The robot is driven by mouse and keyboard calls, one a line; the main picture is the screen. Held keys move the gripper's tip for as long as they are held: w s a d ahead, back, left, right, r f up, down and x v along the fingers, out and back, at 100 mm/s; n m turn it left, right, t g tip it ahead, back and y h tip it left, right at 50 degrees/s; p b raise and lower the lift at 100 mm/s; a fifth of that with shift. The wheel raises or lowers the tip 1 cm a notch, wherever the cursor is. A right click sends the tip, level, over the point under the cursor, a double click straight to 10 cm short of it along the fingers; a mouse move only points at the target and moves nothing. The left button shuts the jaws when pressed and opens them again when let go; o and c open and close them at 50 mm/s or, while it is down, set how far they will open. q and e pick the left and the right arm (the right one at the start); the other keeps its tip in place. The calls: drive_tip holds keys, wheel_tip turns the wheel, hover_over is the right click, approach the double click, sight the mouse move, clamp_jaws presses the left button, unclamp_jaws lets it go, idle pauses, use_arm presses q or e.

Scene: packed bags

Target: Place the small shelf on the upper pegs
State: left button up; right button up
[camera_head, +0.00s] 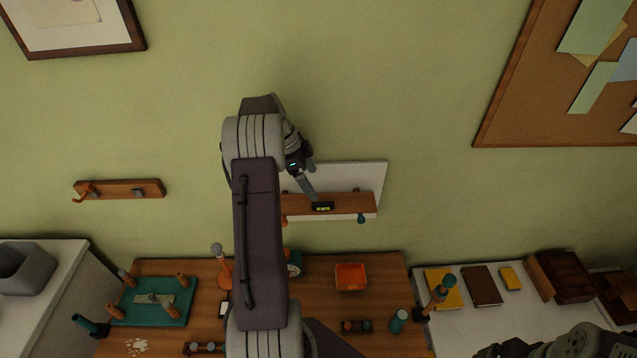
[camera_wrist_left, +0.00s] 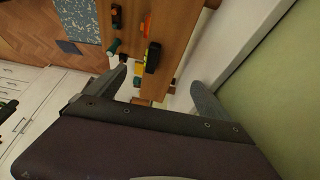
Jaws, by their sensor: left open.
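The small shelf (camera_head: 348,203) is a brown wooden board in front of a white panel (camera_head: 372,174) on the wall. A small black and yellow block (camera_head: 322,207) sits at its front. A blue peg (camera_head: 361,218) shows below its right part and an orange one (camera_head: 285,222) near its left end. My left gripper (camera_head: 309,185) is at the shelf's left part, and my arm hides its left end. In the left wrist view the gripper (camera_wrist_left: 160,92) is open, with wood (camera_wrist_left: 176,45) beyond the fingers; contact cannot be told. My right gripper is not visible.
Below is a wooden table (camera_head: 385,275) with an orange tray (camera_head: 351,277), a teal pegged board (camera_head: 180,313) and several small items. A wooden hook rail (camera_head: 118,188) hangs left. A white cabinet with books (camera_head: 482,284) stands right. The wall above the panel is clear.

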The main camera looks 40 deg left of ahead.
use_arm(q)
drive_tip(key=p+v, duration=0.1)
drive_tip(key=v, duration=0.2)
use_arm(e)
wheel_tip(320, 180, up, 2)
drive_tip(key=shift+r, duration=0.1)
